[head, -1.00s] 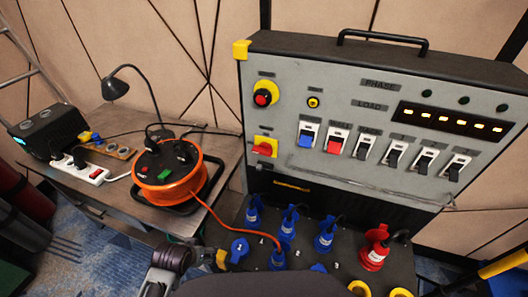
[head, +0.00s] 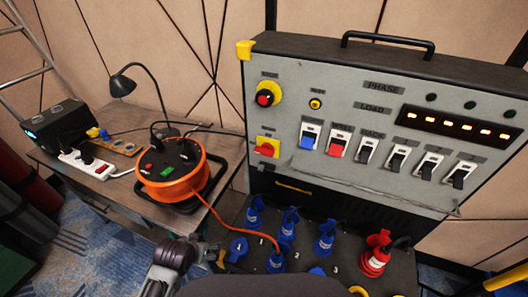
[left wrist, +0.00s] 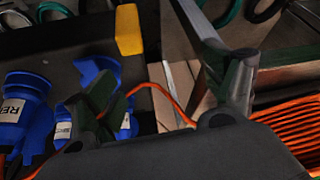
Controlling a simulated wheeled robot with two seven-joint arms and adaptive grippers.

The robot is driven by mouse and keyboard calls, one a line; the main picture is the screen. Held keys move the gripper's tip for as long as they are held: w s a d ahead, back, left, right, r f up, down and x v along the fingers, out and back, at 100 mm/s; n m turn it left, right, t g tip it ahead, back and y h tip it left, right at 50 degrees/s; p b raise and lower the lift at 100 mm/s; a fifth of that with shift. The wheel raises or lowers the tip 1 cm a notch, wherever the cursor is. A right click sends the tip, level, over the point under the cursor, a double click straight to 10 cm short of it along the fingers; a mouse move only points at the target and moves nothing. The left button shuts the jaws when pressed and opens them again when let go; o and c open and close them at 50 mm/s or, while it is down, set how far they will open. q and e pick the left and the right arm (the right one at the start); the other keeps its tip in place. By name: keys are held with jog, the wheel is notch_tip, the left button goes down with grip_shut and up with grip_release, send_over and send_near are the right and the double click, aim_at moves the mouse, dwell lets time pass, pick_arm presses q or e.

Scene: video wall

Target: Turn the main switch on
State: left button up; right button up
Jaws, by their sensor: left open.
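The control panel (head: 320,176) stands at the right in the head view. A red rotary handle on a yellow plate (head: 268,147), which looks like the main switch, is at its lower left; the handle lies roughly sideways and its label is too small to read. My left gripper (left wrist: 172,82) is open and empty in the left wrist view, with blue plugs (left wrist: 22,110) on its left and an orange cord beyond its fingers. In the head view my left arm shows at the bottom, below and left of the handle, apart from it. My right gripper is not in view.
A red button on yellow (head: 265,98) sits above the handle. Several rocker switches (head: 338,142) line the panel to the right. Plugs (head: 325,240) stand up from the ledge below. An orange cable reel (head: 172,178) and black lamp (head: 123,84) occupy the table at left.

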pick_arm(q)
jog(key=w+d+r+t+h, duration=0.2)
jog(key=w+d+r+t, duration=0.45)
jog(key=w+r, duration=0.25)
jog(key=w+d+r+m+t+h, duration=0.1)
jog(key=d+r+t+h, duration=0.1)
jog(key=d+r, duration=0.2)
jog(key=d+r+m+t+h+b, duration=0.1)
jog(key=d+r+t+h, duration=0.1)
jog(key=d+r, duration=0.3)
notch_tip(320, 180, up, 4)
jog(key=shift+w+r+m+t+h, duration=0.1)
jog(key=shift+w+m+t+h, duration=0.2)
jog(key=shift+w+t, duration=0.05)
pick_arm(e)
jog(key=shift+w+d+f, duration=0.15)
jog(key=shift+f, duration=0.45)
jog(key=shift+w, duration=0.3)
pick_arm(q)
jog(key=shift+w, duration=0.2)
